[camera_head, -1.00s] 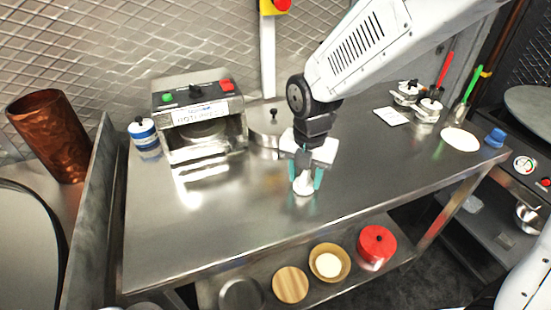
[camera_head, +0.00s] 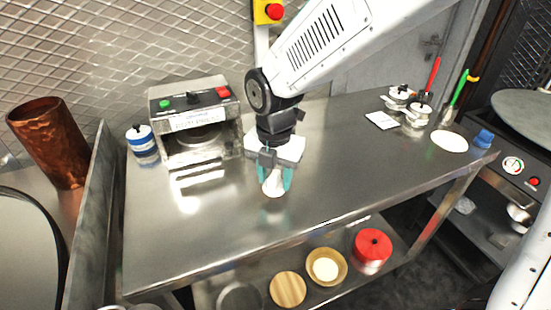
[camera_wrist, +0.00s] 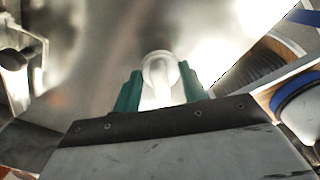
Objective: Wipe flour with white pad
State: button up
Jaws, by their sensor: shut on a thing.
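My gripper (camera_head: 274,183) has teal fingers and is shut on a white piece with a rounded top and a wider base, which I take to be the white pad (camera_head: 273,188). It is upright at the tabletop; whether it touches is hard to tell. The wrist view also shows the white pad (camera_wrist: 160,72) between the teal fingers (camera_wrist: 158,92). A flat white oval patch (camera_head: 449,141) lies at the right end of the steel table (camera_head: 330,185), well away from my gripper. It may be the flour; I cannot tell for sure. No other flour is clear on the shiny top.
A steel press (camera_head: 193,115) and a blue-white jar (camera_head: 141,139) stand left of my gripper. Lidded jars (camera_head: 418,115), a white card (camera_head: 382,119) and a blue object (camera_head: 484,138) are at right. A red pot (camera_head: 373,246) sits on the lower shelf. The front tabletop is clear.

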jog(key=shift+r, duration=2.5)
